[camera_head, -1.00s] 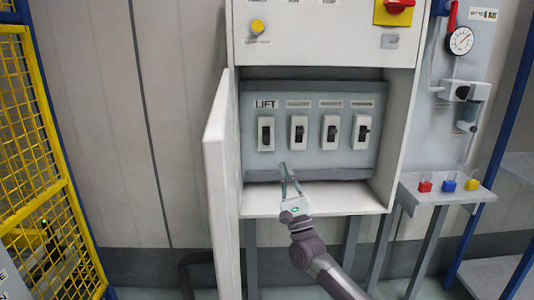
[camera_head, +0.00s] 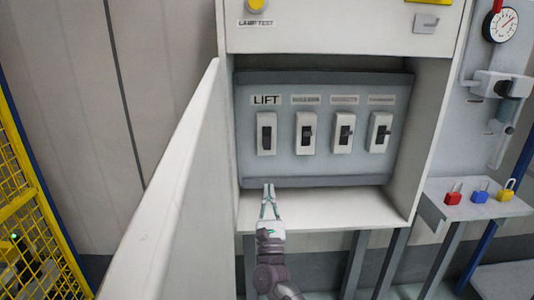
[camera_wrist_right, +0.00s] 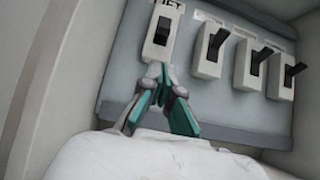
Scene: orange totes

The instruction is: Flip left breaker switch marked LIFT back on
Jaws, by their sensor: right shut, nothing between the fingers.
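The breaker panel (camera_head: 300,170) sits inside an open white cabinet. The LIFT breaker (camera_head: 266,133) is the leftmost, a white plate with a dark lever under the LIFT label (camera_head: 266,100). Its lever sticks out less in the head view than the others; its exact position is hard to tell. It also shows in the right wrist view (camera_wrist_right: 160,32). My right gripper (camera_head: 269,187) is shut and empty, below the LIFT breaker at the panel's lower edge. In the right wrist view its fingertips (camera_wrist_right: 157,70) appear just under that breaker's plate. My left gripper is not in view.
Several more breakers, such as the second one (camera_head: 306,132), stand to the right with levers sticking out. The open cabinet door (camera_head: 175,180) stands on the left. The cabinet's bottom ledge (camera_head: 330,210) is bare. Padlocks and a gauge (camera_head: 504,25) are at the right.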

